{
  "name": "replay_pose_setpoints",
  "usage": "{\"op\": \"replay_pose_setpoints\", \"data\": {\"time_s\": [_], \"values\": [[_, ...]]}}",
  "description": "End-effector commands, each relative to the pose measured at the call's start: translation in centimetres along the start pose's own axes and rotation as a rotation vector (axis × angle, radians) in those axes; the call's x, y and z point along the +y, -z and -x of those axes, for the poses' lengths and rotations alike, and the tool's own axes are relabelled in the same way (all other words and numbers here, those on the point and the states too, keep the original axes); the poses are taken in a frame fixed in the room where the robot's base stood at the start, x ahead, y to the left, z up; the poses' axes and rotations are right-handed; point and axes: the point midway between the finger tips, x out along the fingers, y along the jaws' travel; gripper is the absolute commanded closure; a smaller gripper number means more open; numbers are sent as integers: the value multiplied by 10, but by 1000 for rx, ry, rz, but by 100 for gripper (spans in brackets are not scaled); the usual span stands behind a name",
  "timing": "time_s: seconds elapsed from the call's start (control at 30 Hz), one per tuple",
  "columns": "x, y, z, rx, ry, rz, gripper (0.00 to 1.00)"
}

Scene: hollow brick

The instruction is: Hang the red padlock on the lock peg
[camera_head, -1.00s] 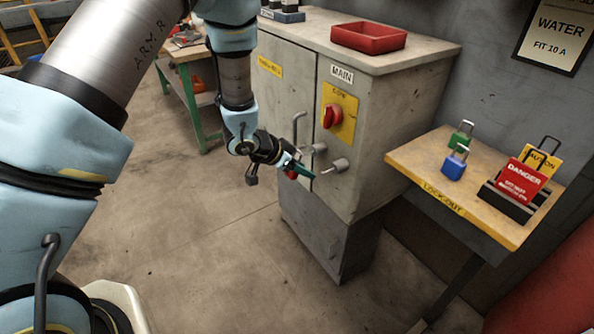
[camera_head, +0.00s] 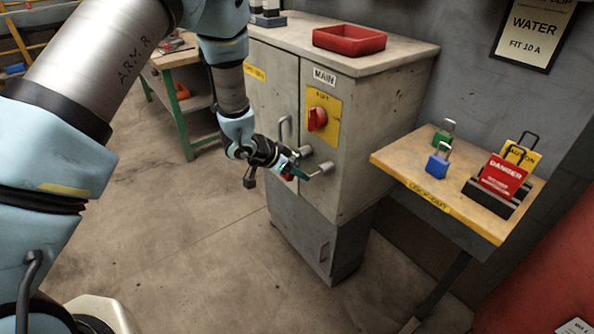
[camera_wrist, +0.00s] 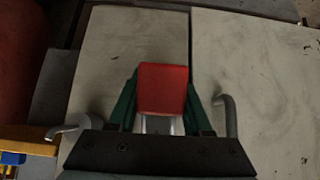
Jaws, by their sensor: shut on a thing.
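My gripper (camera_head: 294,170) has green fingers and is in front of the grey cabinet's doors. It is shut on the red padlock (camera_wrist: 163,88), which sits between the fingers in the wrist view. Its pale shackle (camera_wrist: 160,124) shows below the red body, toward the palm. In the head view only a bit of the padlock (camera_head: 288,176) shows. A grey metal peg (camera_head: 323,168) stands out from the right door, just right of the fingertips; a similar fitting (camera_head: 304,152) is up and left. A peg (camera_wrist: 70,127) also shows at left in the wrist view. Contact cannot be told.
The cabinet has a bar handle (camera_head: 285,128), a red rotary switch (camera_head: 317,119) and a red tray (camera_head: 349,39) on top. The lockout table (camera_head: 400,158) at right holds blue (camera_head: 438,163) and green (camera_head: 443,135) padlocks and tags (camera_head: 502,176). Floor in front is open.

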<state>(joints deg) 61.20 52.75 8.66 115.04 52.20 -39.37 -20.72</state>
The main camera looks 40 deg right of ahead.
Motion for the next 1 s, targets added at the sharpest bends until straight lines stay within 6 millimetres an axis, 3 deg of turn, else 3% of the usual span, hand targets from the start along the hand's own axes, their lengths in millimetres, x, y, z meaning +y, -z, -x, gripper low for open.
{"op": "replay_pose_setpoints", "data": {"time_s": [0.3, 0.33, 0.6, 1.0], "values": [[0, 0, 0, 0, 0, 0, 100], [0, 0, 0, 0, 0, 0, 48], [0, 0, 0, 0, 0, 0, 18], [-1, 0, 8, 1, 1, 1, 16]]}}
